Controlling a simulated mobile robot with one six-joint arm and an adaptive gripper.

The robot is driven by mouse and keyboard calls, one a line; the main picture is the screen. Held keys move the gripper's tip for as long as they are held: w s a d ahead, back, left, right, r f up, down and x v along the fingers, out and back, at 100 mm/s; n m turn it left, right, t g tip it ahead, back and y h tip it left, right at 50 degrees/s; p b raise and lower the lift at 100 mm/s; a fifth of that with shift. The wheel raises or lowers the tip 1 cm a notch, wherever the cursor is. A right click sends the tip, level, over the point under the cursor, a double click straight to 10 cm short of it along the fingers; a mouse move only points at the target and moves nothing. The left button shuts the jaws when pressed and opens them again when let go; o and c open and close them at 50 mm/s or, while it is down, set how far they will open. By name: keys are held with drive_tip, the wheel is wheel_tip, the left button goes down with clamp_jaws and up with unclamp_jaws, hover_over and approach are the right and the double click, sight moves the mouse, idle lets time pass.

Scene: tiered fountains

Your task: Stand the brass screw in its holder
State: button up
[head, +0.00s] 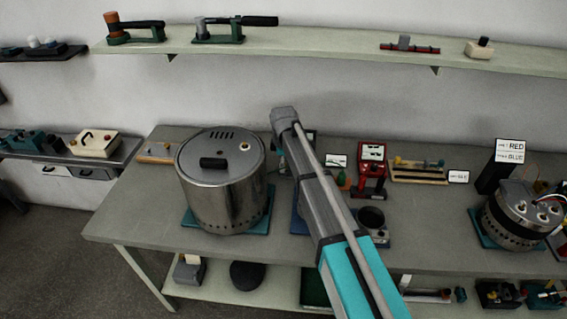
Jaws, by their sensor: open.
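I cannot make out the brass screw for certain. A small wooden rack (418,178) on the workbench, right of the middle, has a yellowish knob at its left end and a thin bar across it. These parts are too small to tell whether one is the screw or the holder. My arm rises from the bottom centre across the bench and hides part of it. My gripper's fingers do not show; I see only arm links and a grey end joint.
A large steel drum (222,187) stands on the workbench (140,215) at left. A smaller steel drum (522,214) is at right. A red device (372,165) and a dark cup (371,218) stand right of my arm. A wall shelf (320,42) runs above.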

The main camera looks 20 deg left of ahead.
drive_tip(key=shift+r+p, duration=3.9)
drive_tip(key=shift+r, duration=0.15)
drive_tip(key=s+d+m, duration=0.2)
drive_tip(key=d+m, duration=0.3)
drive_tip(key=d, duration=0.7)
drive_tip(key=s+d+m, duration=0.2)
drive_tip(key=d+m, duration=0.2)
drive_tip(key=d, duration=0.7)
drive_tip(key=s+d+m, duration=0.6)
drive_tip(key=d, duration=0.4)
drive_tip(key=s+d+m, duration=0.5)
drive_tip(key=s+d, duration=0.1)
drive_tip(key=d, duration=0.4)
drive_tip(key=shift+s+d+m, duration=0.35)
drive_tip(key=shift+s+m, duration=0.05)
